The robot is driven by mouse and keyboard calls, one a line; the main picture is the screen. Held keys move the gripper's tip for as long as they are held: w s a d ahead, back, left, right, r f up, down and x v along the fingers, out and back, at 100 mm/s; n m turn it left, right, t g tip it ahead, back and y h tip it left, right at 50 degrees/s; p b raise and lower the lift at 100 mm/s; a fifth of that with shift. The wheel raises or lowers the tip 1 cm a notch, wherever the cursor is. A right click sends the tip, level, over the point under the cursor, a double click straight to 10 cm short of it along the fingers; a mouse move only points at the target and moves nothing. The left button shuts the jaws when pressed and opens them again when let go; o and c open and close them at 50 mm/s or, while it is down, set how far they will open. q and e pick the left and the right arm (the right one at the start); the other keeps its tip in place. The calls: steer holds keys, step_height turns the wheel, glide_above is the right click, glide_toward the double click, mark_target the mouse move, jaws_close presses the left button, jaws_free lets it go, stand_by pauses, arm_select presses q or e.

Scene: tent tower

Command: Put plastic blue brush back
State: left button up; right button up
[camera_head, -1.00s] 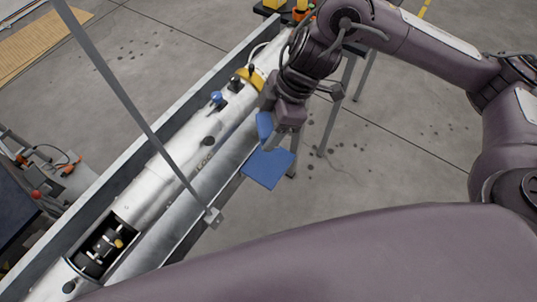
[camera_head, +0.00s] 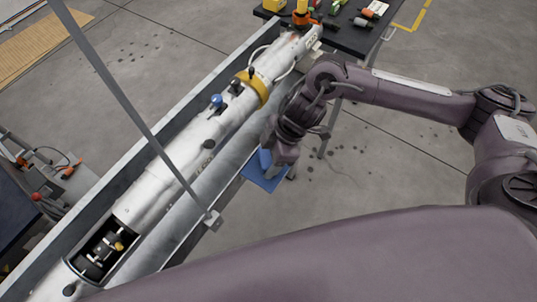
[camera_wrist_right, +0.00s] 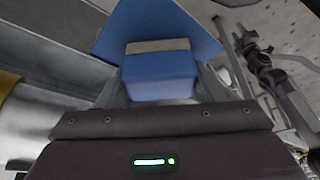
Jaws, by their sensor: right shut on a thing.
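The blue brush (camera_wrist_right: 160,78) shows in the right wrist view as a blue block with a grey-brown strip along its far edge. My right gripper (camera_head: 275,168) is shut on it. In the head view only a little of the brush (camera_head: 264,157) shows beside the gripper. A flat blue plate (camera_head: 267,183) lies under the gripper, at the right side of the metal trough; it also shows beyond the brush in the right wrist view (camera_wrist_right: 165,20). I cannot tell whether the brush touches the plate. My left gripper is out of view.
A long white tube (camera_head: 178,172) with a yellow band (camera_head: 254,86) lies in the grey trough (camera_head: 195,190). A thin grey bar (camera_head: 130,108) crosses in front. A dark table (camera_head: 345,35) with small items stands at the back. The floor on the right is open.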

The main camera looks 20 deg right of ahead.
steer(key=shift+f, duration=0.15)
steer(key=o, duration=1)
steer(key=shift+r, duration=0.2)
steer(key=b+v, duration=0.1)
steer(key=v, duration=1.1)
steer(key=shift+b, duration=0.3)
steer(key=shift+a, duration=0.1)
